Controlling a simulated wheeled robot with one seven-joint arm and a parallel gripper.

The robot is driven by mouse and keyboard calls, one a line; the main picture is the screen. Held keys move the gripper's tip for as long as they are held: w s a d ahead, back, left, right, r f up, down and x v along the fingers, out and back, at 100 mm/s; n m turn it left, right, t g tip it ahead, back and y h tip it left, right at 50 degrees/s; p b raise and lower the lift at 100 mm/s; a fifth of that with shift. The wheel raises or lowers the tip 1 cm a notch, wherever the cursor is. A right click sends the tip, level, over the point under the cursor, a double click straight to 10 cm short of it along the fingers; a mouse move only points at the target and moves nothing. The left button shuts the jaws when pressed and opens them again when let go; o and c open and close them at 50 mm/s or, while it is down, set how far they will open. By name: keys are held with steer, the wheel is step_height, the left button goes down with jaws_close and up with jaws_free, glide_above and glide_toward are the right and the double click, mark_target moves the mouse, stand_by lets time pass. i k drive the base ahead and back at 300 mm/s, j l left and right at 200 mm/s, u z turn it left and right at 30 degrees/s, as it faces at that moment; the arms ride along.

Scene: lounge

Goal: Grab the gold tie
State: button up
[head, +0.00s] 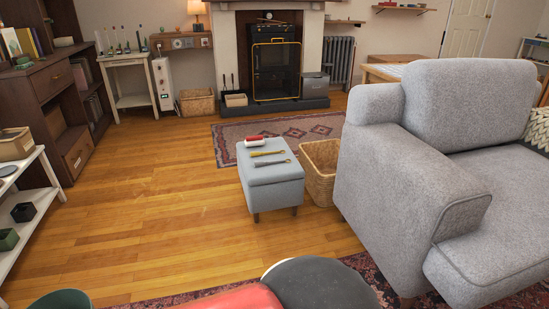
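The gold tie (267,153) is a thin yellow-gold strip lying flat on a small grey ottoman (276,175). A similar grey strip (271,163) lies just in front of it, and a red roll with white ends (254,142) lies just behind it. The gold tie lies between the two, with nothing on top of it. My gripper is not in view, and nothing is seen touching the tie.
A grey armchair (405,165) fills the right side. A wicker basket (320,175) stands between it and the ottoman. Wooden floor (160,200) is open left of the ottoman. White shelves (30,200) stand at the left edge; a patterned rug (235,130) lies behind.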

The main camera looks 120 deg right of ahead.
mark_target(252, 153)
steer(key=z, duration=0.45)
steer(key=j+z, duration=0.1)
steer(key=z, duration=0.75)
steer(key=k+z, duration=0.1)
steer(key=z, duration=0.75)
steer(key=i+z, duration=0.2)
steer(key=z, duration=1.65)
steer(key=i+j, duration=0.1)
steer(key=i, duration=0.75)
steer(key=i+j+z, duration=0.1)
steer(key=i, duration=0.75)
steer(key=i+j, duration=0.15)
steer(key=i, duration=0.7)
